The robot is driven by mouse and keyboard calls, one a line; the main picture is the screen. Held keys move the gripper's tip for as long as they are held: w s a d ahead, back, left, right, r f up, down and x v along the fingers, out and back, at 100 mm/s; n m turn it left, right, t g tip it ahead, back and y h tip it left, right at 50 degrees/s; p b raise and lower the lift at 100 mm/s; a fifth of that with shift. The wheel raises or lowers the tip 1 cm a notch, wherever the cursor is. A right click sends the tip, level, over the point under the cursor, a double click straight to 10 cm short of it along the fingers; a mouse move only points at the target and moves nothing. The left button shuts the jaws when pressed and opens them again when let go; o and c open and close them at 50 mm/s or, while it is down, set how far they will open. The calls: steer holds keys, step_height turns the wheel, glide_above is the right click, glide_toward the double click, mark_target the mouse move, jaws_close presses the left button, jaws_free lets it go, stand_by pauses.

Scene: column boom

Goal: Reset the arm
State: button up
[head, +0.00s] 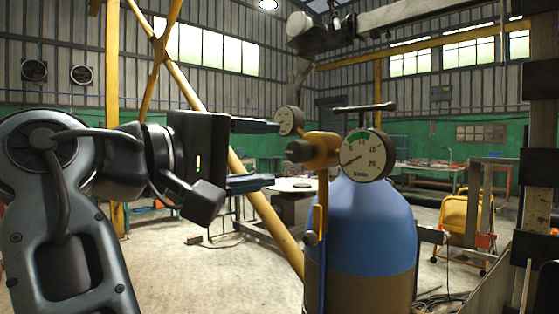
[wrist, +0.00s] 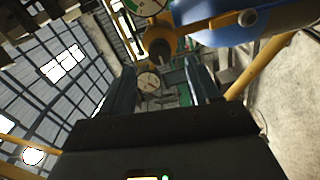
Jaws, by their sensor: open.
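My gripper (head: 262,155) is in the middle of the head view, reaching right, with its two fingers spread apart and nothing between them. In the wrist view, my gripper (wrist: 164,82) shows its two dark fingers apart. Just beyond the fingertips stands a blue gas cylinder (head: 365,225) with a brass valve (head: 318,150) and a round gauge (head: 366,156). A second, smaller gauge (head: 289,121) shows behind the upper finger. The fingers look apart from the valve, though the exact gap is hard to tell. The cylinder also shows at the top of the wrist view (wrist: 225,30).
A yellow diagonal brace (head: 262,205) stands behind my gripper. A dark post (head: 537,130) is at the right edge. A yellow chair-like object (head: 460,215) and a workbench (head: 425,172) are farther back. Open concrete floor (head: 170,255) lies left of the cylinder.

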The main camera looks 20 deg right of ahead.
steer(key=shift+v, duration=0.9)
